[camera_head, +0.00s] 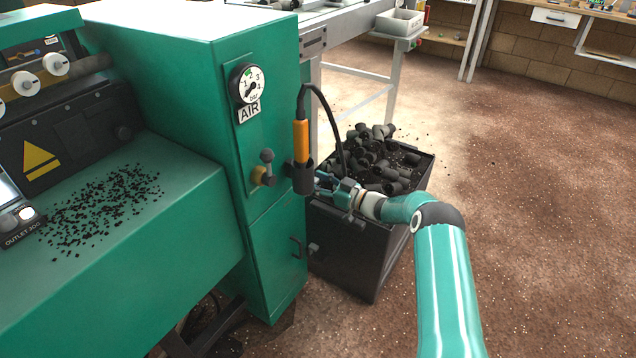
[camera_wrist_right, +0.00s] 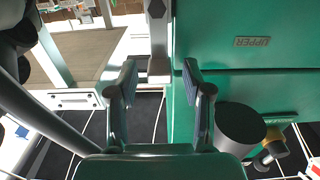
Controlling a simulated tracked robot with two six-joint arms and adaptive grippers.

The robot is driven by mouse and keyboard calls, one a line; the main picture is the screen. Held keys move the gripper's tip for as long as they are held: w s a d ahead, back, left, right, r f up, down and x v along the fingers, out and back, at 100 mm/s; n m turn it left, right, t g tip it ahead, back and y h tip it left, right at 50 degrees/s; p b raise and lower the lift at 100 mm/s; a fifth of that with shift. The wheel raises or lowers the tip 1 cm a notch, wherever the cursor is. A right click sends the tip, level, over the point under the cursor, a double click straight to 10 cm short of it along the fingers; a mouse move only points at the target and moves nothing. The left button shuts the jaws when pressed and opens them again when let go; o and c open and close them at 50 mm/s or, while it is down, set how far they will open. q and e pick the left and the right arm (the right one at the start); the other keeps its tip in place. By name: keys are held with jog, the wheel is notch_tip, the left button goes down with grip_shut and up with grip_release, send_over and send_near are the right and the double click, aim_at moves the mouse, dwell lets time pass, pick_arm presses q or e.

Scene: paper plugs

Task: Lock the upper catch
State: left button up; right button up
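A small plate reading UPPER (camera_wrist_right: 253,42) is on the green panel in the right wrist view. Left of it, at the panel's edge, a grey upright bar (camera_wrist_right: 157,25) ends above a small pale block (camera_wrist_right: 159,70); I take these for the upper catch, but cannot tell its locked state. My right gripper (camera_wrist_right: 158,75) is open, its fingers either side of the block in this picture; contact cannot be told. In the head view my right gripper (camera_head: 326,183) is at the cabinet's right edge, behind the dark holder, and the catch is hidden. My left gripper is not in view.
A dark holder (camera_head: 303,180) with an orange-handled tool (camera_head: 301,141) and black cable is on the green cabinet (camera_head: 272,220), beside a yellow valve (camera_head: 262,175). A bin (camera_head: 345,250) of black plugs (camera_head: 378,158) stands under my right arm. The floor at right is clear.

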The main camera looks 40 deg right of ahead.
aim_at(296, 205)
grip_shut()
jog(key=shift+a, duration=0.1)
jog(key=a+f+n+b, duration=0.1)
jog(key=n+b, duration=0.3)
jog(key=b, duration=0.2)
jog(key=s+a+f+n+b, duration=0.1)
jog(key=a+f+n+b, duration=0.1)
jog(key=n+b, duration=0.3)
jog(key=s+a+f+n+b, duration=0.1)
jog(key=a+n+b, duration=0.1)
jog(key=n+b, duration=0.3)
jog(key=shift+f+b, duration=0.35)
jog(key=shift+b, duration=0.5)
jog(key=shift+s+a+f+n+b, duration=0.1)
jog(key=shift+a+f+n+b, duration=0.15)
jog(key=shift+n+b, duration=0.45)
jog(key=shift+f+n, duration=0.25)
jog(key=shift+n, duration=0.4)
jog(key=shift+f+n, duration=0.2)
jog(key=shift+n, duration=0.45)
jog(key=shift+f, duration=0.15)
